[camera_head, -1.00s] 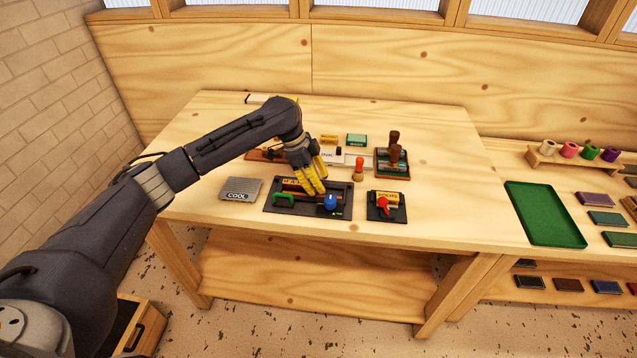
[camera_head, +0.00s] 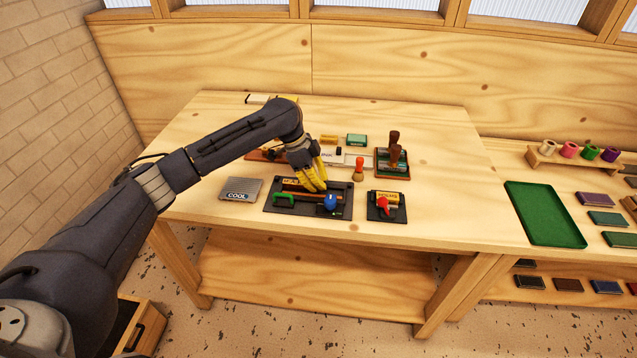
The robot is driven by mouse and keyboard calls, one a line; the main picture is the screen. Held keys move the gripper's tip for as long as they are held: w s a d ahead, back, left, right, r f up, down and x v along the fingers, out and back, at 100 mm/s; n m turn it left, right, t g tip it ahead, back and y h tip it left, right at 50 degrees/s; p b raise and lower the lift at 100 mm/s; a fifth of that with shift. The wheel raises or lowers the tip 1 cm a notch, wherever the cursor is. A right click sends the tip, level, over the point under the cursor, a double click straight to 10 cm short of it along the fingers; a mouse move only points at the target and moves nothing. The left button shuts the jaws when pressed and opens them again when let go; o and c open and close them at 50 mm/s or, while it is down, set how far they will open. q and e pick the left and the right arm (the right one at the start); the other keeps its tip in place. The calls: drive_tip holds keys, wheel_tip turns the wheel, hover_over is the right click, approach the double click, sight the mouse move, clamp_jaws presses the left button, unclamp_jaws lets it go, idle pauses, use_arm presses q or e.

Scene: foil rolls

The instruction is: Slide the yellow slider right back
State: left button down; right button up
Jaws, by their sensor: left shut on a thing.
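A dark panel (camera_head: 303,211) lies near the front of the table. It carries a green handle (camera_head: 284,198), a blue knob (camera_head: 331,202) and an orange label strip along its back. My left gripper (camera_head: 317,188) points down over the back middle of this panel, just behind the blue knob. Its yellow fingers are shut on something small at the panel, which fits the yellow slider. The slider itself is hidden by the fingers, which are much the same colour. My right gripper is not in view.
A grey "COOL" block (camera_head: 240,189) lies left of the panel. A small base with a red knob (camera_head: 383,204) stands to its right. Brown-handled stamps (camera_head: 394,150) and a red-topped peg (camera_head: 358,168) stand behind. The table's front right is clear.

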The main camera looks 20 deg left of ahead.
sight(345, 192)
use_arm(q)
drive_tip(key=d, duration=0.4)
drive_tip(key=w+d, duration=0.1)
drive_tip(key=d, duration=0.1)
drive_tip(key=shift+d+f, duration=0.1)
drive_tip(key=shift+d, duration=0.25)
drive_tip(key=c, duration=1.4)
unclamp_jaws()
drive_tip(key=shift+d, duration=0.15)
drive_tip(key=shift+a+r, duration=0.35)
drive_tip(key=shift+r, duration=0.2)
drive_tip(key=v, duration=1.1)
